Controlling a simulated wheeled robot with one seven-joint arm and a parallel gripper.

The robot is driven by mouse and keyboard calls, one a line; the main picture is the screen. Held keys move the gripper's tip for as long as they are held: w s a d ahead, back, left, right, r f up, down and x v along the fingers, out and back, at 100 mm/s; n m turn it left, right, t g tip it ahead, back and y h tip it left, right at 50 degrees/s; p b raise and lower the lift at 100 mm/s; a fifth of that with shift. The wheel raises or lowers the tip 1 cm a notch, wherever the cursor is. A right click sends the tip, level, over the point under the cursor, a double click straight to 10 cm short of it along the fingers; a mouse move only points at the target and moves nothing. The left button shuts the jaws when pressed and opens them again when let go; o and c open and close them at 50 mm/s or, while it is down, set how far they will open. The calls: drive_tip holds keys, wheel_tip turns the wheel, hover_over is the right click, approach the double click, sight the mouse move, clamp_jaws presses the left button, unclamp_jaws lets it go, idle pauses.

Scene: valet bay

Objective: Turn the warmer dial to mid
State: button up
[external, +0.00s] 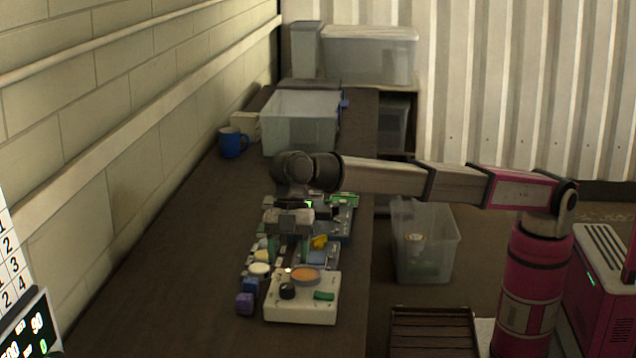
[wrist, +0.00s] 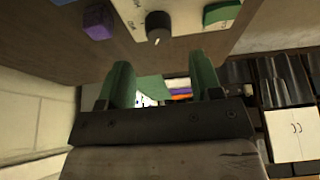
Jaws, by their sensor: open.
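The warmer (external: 302,311) is a white box with an orange round plate on top, at the near end of the bench. Its black dial (external: 287,291) is on the left of the top, left of a green part (external: 324,296). In the wrist view the dial (wrist: 158,22) is at the top, with a light pointer mark; I cannot read its setting. My gripper (external: 290,250) hangs pointing down behind the warmer. Its green fingers (wrist: 162,78) are apart and empty, with the dial beyond their tips and not between them.
Purple and blue blocks (external: 245,303) sit left of the warmer. Several small coloured items crowd the bench behind it, around my gripper. A clear bin (external: 300,125) and a blue mug (external: 232,142) stand farther back. The bench's left side (external: 170,270) is clear.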

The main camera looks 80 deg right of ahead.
sight(287, 285)
drive_tip(key=shift+x, duration=3.2)
drive_tip(key=c, duration=0.9)
